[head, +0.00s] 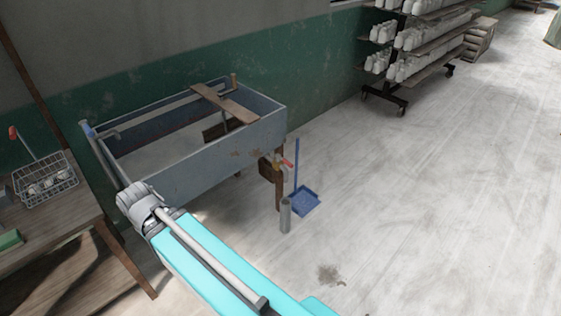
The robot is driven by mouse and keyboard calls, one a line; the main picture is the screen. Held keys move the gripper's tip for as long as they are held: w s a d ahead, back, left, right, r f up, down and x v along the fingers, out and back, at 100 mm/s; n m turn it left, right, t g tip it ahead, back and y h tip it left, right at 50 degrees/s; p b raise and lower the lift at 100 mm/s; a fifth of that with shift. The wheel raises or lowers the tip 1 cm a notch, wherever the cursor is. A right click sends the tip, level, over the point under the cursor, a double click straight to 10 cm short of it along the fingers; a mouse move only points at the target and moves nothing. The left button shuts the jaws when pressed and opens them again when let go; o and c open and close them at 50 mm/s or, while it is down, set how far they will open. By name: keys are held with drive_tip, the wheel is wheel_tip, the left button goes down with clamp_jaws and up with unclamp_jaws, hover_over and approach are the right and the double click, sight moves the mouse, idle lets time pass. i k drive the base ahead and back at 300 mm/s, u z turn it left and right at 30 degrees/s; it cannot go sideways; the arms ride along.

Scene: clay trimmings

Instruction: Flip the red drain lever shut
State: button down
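The red drain lever (288,163) is small in the head view. It sits on a brass-coloured valve (276,161) at the near right corner of a blue-grey trough (213,160). The lever appears to stick out to the right of the valve; its exact angle is too small to tell. I cannot make out my gripper in this view, and nothing of mine is seen touching the lever.
A grey upright cylinder (285,216) and a blue long-handled dustpan (305,203) stand on the floor near the valve. A wooden table (60,225) with a wire basket (46,183) is at left. A wheeled rack (430,58) stands behind; the right floor is clear.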

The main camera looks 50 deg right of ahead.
sight(278, 157)
drive_tip(key=u, duration=0.95)
drive_tip(key=k, duration=0.75)
drive_tip(key=z, duration=1.85)
